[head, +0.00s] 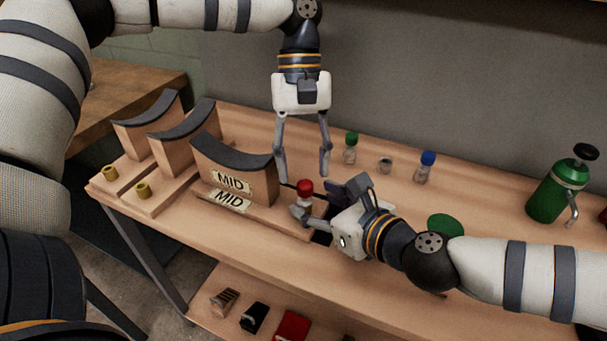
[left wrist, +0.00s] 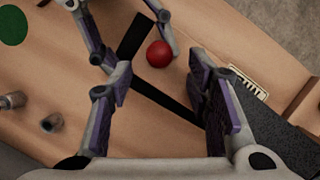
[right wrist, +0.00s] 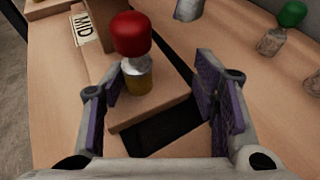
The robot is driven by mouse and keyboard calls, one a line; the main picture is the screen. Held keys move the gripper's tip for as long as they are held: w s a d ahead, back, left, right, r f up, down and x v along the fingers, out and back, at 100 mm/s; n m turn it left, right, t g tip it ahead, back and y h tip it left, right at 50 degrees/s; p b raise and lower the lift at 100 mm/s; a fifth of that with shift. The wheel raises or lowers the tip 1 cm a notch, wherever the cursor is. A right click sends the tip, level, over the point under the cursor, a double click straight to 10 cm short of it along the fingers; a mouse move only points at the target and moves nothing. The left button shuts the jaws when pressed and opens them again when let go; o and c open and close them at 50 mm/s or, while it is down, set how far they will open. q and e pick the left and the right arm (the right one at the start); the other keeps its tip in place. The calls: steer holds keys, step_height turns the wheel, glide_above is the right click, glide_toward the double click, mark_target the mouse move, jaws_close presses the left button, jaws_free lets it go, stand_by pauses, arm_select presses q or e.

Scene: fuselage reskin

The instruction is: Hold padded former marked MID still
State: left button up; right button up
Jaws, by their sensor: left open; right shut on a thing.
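The padded former marked MID (head: 235,172) stands on a wooden base with a second MID label, its dark curved pad on top. In the left wrist view the pad (left wrist: 281,137) lies at the right, outside the jaws. My left gripper (head: 304,178) is open and empty, pointing down just right of the former. In the right wrist view the bottle is near the left finger; the exact contact is hard to see.
Behind the right gripper are a green-capped bottle (head: 350,149), a blue-capped bottle (head: 425,167) and a small metal piece (head: 385,164). A green canister (head: 559,190) stands right. My grippers are close together.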

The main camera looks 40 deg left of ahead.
steer(key=shift+f, duration=0.1)
stand_by(0.3)
steer(key=o, duration=1.8)
